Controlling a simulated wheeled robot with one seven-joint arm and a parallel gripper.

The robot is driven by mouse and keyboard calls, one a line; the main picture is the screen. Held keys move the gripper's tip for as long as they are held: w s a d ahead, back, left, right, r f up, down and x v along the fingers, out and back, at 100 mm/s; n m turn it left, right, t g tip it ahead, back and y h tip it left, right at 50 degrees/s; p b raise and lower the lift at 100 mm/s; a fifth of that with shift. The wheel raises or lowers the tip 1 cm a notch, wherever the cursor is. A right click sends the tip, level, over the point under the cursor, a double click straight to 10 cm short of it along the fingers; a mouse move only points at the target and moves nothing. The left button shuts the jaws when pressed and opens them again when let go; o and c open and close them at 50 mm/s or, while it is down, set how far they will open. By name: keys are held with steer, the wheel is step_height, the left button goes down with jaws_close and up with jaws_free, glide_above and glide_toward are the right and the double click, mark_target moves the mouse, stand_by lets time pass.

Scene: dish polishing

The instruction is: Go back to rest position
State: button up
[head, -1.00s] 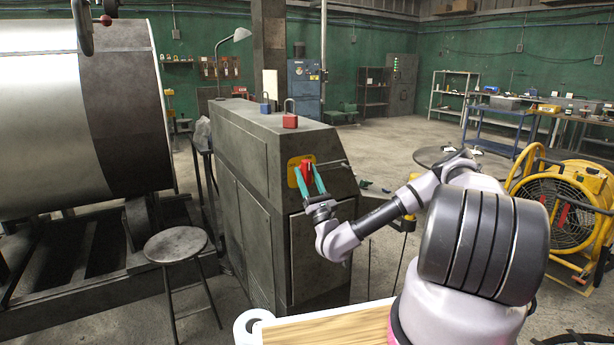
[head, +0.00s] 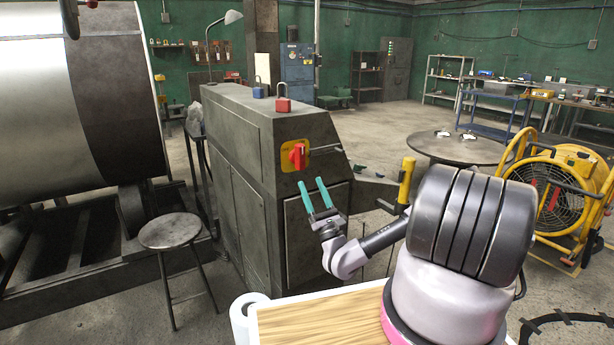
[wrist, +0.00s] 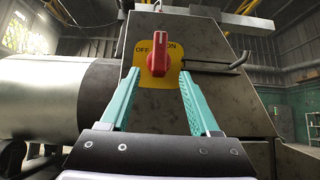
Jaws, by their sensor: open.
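My gripper (head: 314,196) is open and empty, its two teal fingers apart, below and in front of the red rotary switch (head: 298,154) on its yellow plate (head: 287,162). The switch is on the end face of the grey machine cabinet (head: 245,200). In the wrist view the red switch knob (wrist: 158,56) stands upright between the words OFF and ON, seen beyond the gap between the fingers (wrist: 156,95). The fingers are apart from the knob.
A red padlock (head: 283,104) and a blue padlock (head: 258,91) stand on the cabinet. A round stool (head: 170,232) is at left, a yellow fan (head: 560,205) at right. A wooden board (head: 325,325) and a paper roll (head: 245,318) are in front. Open floor lies behind the cabinet.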

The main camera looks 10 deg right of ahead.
steer(key=shift+s+d+f, duration=0.1)
steer(key=shift+s+f, duration=0.25)
steer(key=s+a+r+n+g+y, duration=0.35)
steer(key=s+r+n+g, duration=0.35)
steer(key=n+g, duration=0.8)
steer(key=s+a+r+n+g+y, duration=0.4)
steer(key=s+n+g, duration=0.4)
steer(key=n+g, duration=0.7)
steer(key=s+d+r+t+h, duration=0.3)
steer(key=r+h, duration=0.1)
steer(key=r, duration=0.3)
steer(key=s+d+r+m+t+h, duration=0.1)
steer(key=d+r+t+h, duration=0.3)
steer(key=r, duration=0.4)
steer(key=s+d+r+t+h, duration=0.4)
steer(key=r+h, duration=0.1)
steer(key=r, duration=0.2)
steer(key=shift+s+r, duration=0.25)
steer(key=shift+s, duration=0.1)
